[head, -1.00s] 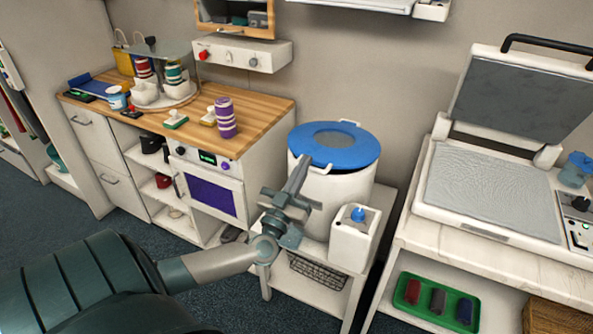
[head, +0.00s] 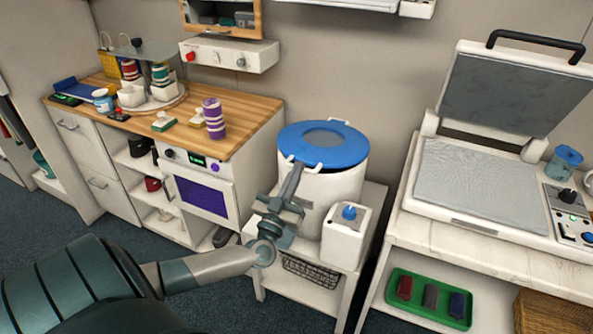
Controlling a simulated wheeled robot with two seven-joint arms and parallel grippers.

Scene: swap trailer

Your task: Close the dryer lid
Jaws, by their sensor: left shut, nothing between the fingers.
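The dryer (head: 340,190) is a white drum on a low white stand. Its round blue lid (head: 350,152), with a grey window and white handles, lies across the top of the drum. The lid looks nearly level; I cannot tell whether its rim is fully seated. My left gripper (head: 295,168) is shut and empty. Its tips point up at the lid's front left edge, close to the front handle (head: 318,168). I cannot tell whether they touch. The gripper hides part of the drum's left side. My right gripper is not in view.
A white box with a blue knob (head: 343,238) stands right of the drum, close to my gripper. A wooden-topped counter (head: 250,110) with cups is at left. A press with a raised top (head: 508,98) stands on the bench at right. A green tray (head: 395,300) sits below.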

